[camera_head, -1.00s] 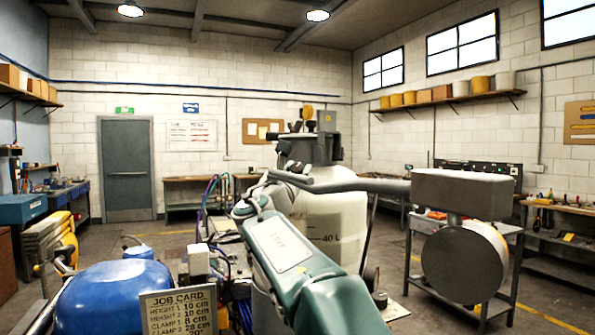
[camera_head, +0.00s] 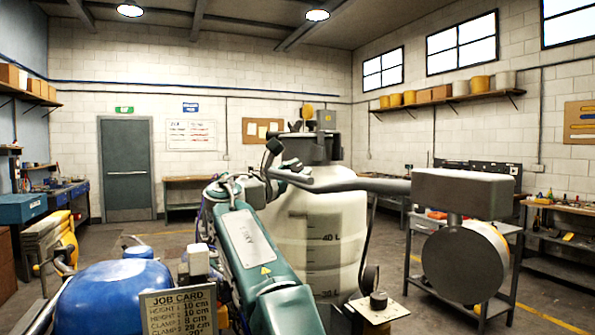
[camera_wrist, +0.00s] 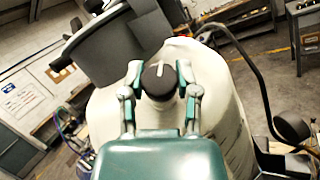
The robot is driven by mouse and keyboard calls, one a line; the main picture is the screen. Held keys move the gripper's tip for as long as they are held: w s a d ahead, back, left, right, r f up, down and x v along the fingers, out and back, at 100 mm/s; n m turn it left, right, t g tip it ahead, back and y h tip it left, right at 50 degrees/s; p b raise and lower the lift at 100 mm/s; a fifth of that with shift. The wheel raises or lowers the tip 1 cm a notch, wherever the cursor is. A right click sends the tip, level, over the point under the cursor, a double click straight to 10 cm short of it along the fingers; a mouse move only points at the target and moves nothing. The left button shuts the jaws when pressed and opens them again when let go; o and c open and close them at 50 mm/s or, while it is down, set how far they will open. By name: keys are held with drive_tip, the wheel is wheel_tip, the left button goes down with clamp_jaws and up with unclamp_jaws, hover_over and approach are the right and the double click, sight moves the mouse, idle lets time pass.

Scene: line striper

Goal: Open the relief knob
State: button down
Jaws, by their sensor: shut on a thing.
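A round dark knob (camera_wrist: 159,80) with a white pointer line sits on the side of the off-white tank (camera_wrist: 105,120), just below the tank's dark lid, in the wrist view. My gripper (camera_wrist: 159,76) has one finger on each side of this knob and is shut on it. The pointer line runs nearly upright in the picture. In the head view the tank (camera_head: 325,235) stands behind my green arm, and I cannot make out the gripped knob there.
A grey bar with a box (camera_head: 465,192) and a round drum juts across the right. A blue tank (camera_head: 110,300) and a job card (camera_head: 180,312) are at the front left. Another black knob (camera_head: 378,300) sits on a small box right of my arm. Open floor lies beyond.

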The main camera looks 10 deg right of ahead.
drive_tip(key=shift+a+r, duration=0.1)
idle(0.3)
drive_tip(key=shift+c, duration=1.7)
unclamp_jaws()
drive_tip(key=shift+a, duration=0.1)
drive_tip(key=v, duration=1.2)
drive_tip(key=shift+w+a, duration=0.15)
